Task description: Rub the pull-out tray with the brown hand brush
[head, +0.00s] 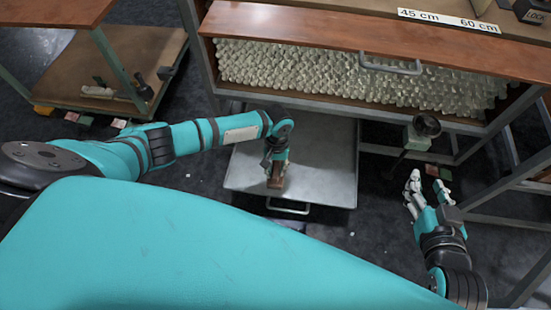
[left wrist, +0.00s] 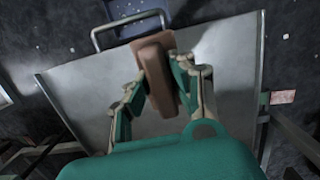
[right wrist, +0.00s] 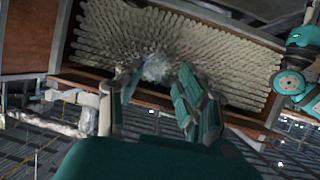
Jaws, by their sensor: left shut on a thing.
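The pull-out tray (head: 325,170) is a flat grey metal sheet with a bar handle, pulled out below the glass tubing rack; it also shows in the left wrist view (left wrist: 85,95). My left gripper (head: 276,160) is over the tray, shut on the brown hand brush (left wrist: 158,72). The brush (head: 275,183) lies near the tray's handle edge; I cannot tell whether its underside touches the metal. My right gripper (head: 428,185) is off to the right of the tray, empty, its fingers apart; it also shows in the right wrist view (right wrist: 155,100).
The rack drawer (head: 370,75) full of glass tubes stands behind the tray. A dark-topped post device (head: 425,125) stands right of the tray. A low cart (head: 120,70) with small items is at the upper left. Small debris lies on the dark floor.

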